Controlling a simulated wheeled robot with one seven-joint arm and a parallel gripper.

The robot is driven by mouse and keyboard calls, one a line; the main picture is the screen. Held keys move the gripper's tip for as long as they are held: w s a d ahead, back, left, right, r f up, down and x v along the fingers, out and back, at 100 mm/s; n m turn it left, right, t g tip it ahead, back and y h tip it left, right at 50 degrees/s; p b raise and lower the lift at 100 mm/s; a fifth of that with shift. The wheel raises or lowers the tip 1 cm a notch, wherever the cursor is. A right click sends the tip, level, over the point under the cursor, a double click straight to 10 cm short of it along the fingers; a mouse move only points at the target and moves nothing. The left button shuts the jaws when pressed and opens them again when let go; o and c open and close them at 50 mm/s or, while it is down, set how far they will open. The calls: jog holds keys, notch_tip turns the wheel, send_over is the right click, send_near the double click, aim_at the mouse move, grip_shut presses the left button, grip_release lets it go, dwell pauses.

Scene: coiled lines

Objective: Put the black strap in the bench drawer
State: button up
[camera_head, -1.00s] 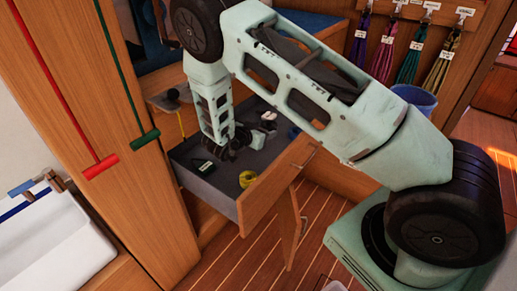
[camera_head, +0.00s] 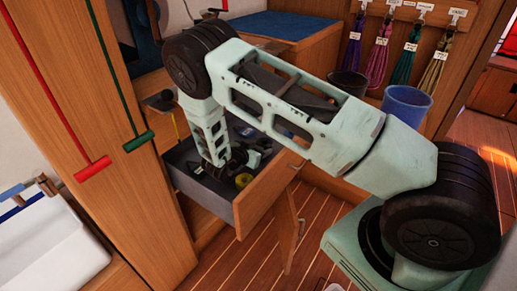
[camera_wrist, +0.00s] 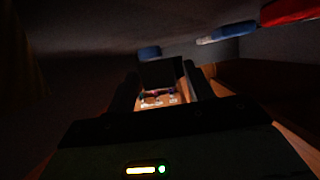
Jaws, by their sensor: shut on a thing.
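The bench drawer (camera_head: 266,196) is pulled open below the blue-topped bench. My gripper (camera_head: 222,173) points down into it, low between its walls. In the wrist view my gripper (camera_wrist: 160,90) is shut on a dark, flat piece, which I take to be the black strap (camera_wrist: 160,72). The strap's lower part shows pale and pinkish marks. In the head view the strap cannot be told apart from my dark fingers. I cannot tell whether it touches the drawer floor.
A yellow coil (camera_head: 243,180) lies in the drawer by its front, with other small items around. A cabinet door (camera_head: 287,222) hangs open below. A blue bucket (camera_head: 406,108) and a dark bucket (camera_head: 347,84) stand right, under hanging coloured lines (camera_head: 378,62). The wrist view is dark.

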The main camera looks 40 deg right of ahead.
jog(key=shift+s+f, duration=0.1)
jog(key=shift+f, duration=0.3)
jog(key=o, duration=1)
jog(key=shift+s+f, duration=0.1)
jog(key=v, duration=0.4)
jog(key=r+p+v, duration=0.1)
jog(key=v, duration=0.3)
jog(key=shift+w+d+r, duration=0.1)
jog(key=shift+w+d, duration=0.1)
jog(key=shift+d, duration=0.05)
